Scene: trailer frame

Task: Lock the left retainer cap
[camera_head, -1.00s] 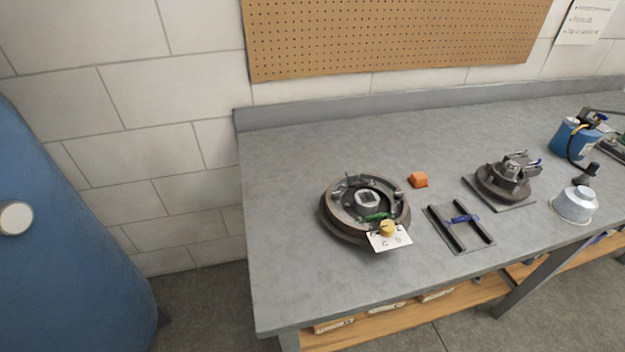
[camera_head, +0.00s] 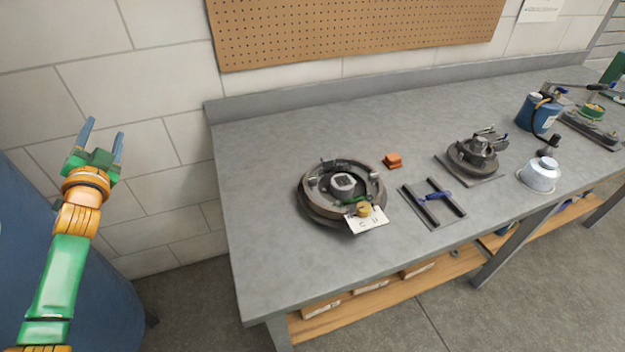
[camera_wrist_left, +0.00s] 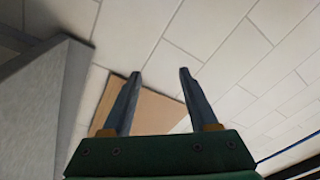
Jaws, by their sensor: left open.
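A round dark brake assembly (camera_head: 312,208) lies on the grey workbench, left of the bench's middle. Small metal parts sit inside its ring, with a green piece (camera_head: 352,200) and a round yellow part (camera_head: 363,209) near its front. A white marked card (camera_head: 369,221) is at its front edge. Which small part is the left retainer cap I cannot tell. My left gripper (camera_head: 104,133) is raised at the left, in front of the wall and away from the bench. Its fingers also show apart and empty in the left wrist view (camera_wrist_left: 158,88). My right gripper is out of view.
A blue rounded body stands at the far left. The bench's left end is clear.

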